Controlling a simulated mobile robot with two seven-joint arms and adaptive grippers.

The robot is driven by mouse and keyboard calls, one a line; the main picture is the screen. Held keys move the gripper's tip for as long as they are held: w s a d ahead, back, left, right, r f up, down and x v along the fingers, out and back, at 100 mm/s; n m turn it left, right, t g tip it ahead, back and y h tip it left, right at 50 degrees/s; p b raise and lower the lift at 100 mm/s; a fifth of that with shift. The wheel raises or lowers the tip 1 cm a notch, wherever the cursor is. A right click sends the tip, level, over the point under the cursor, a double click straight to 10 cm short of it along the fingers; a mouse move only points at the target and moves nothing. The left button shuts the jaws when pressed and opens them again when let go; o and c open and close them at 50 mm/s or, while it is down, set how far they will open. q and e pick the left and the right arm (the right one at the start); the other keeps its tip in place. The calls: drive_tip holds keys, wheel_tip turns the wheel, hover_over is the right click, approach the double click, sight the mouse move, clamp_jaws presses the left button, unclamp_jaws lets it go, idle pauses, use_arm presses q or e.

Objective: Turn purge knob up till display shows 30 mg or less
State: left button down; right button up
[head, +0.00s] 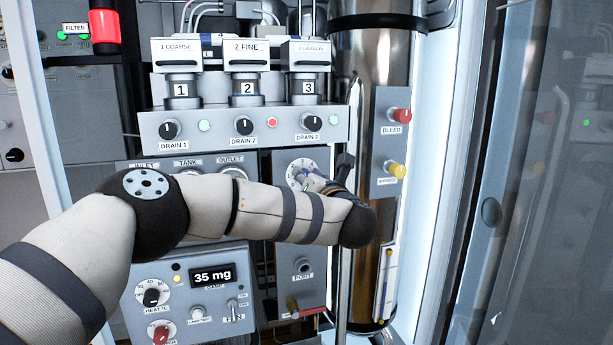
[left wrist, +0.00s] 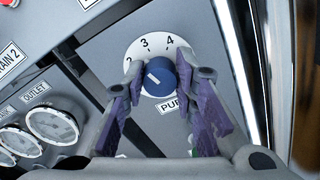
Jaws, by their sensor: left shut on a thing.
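The purge knob (left wrist: 161,75) is a blue knob on a white numbered dial (left wrist: 126,62), with the label below partly covered. Its white mark points to the upper left in the left wrist view; 3 and 4 are readable at the top of the dial. My left gripper (left wrist: 168,82) has its purple-padded fingers on either side of the knob, shut on it. In the head view the dial (head: 297,168) shows partly behind my left gripper (head: 312,181). The display (head: 212,276) reads 35 mg. My right gripper is out of view.
Drain knobs (head: 245,126) and numbered filters (head: 247,88) are above. Gauges (head: 232,166) sit left of the dial, partly behind my arm. A steel cylinder (head: 372,70) with a red bleed knob (head: 401,115) and a yellow knob (head: 397,170) stands close on the right.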

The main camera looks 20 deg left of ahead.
use_arm(q)
drive_tip(key=shift+m, duration=1.6)
drive_tip(key=shift+f, duration=0.1)
drive_tip(key=c, duration=1.3)
unclamp_jaws()
drive_tip(key=shift+d, duration=0.1)
